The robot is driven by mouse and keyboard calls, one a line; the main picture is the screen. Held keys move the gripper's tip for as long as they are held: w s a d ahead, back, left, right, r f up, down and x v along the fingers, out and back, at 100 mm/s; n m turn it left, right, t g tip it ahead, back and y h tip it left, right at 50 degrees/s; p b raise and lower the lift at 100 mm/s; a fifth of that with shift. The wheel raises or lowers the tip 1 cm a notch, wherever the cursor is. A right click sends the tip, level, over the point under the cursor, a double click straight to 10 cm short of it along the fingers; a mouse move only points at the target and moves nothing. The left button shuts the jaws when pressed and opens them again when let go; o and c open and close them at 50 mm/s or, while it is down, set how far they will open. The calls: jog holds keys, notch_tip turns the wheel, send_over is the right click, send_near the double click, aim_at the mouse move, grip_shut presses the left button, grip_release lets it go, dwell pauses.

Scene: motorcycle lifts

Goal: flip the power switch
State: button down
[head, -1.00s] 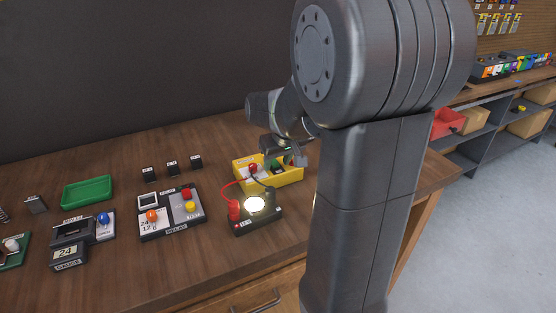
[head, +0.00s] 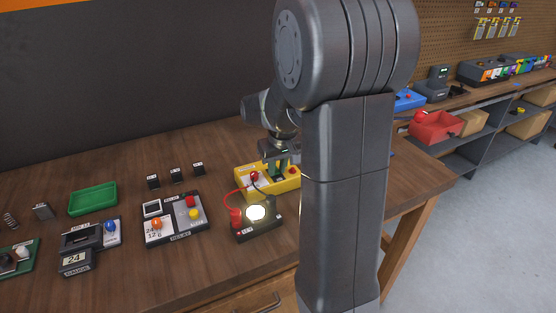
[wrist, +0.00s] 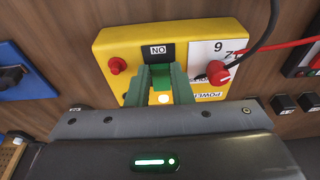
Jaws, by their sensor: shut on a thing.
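The yellow power box (head: 283,187) sits on the bench left of my arm column; it also shows in the wrist view (wrist: 215,40), with a label reading ON upside down and a small glowing light (wrist: 163,98). A red terminal (wrist: 117,65) stands on one side and a red plug (wrist: 217,72) on the other. My gripper (head: 277,168) points down over the box. In the wrist view its green fingers (wrist: 161,76) are close together just below the ON label, shut on the power switch, which they mostly hide.
A lit lamp (head: 256,212) on a black block stands just in front of the yellow box, joined to it by red and black leads (wrist: 262,27). The relay board (head: 175,219), gauge (head: 76,261) and green tray (head: 92,198) lie to the left. Bare bench lies between them.

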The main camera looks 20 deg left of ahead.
aim_at(277, 172)
jog(key=p, duration=0.1)
jog(key=g+h+p, duration=0.1)
jog(key=shift+w+a+r+p, duration=0.25)
jog(key=shift+r+p, duration=0.1)
jog(key=shift+p, duration=0.05)
jog(key=shift+h+p, duration=0.3)
jog(key=shift+h, duration=0.1)
jog(key=shift+f, duration=0.1)
jog(key=c, duration=1.3)
grip_release()
notch_tip(277, 172, up, 14)
jog(key=shift+s+d+f+b, duration=0.1)
jog(key=shift+d+f+b, duration=0.05)
jog(key=shift+b, duration=0.4)
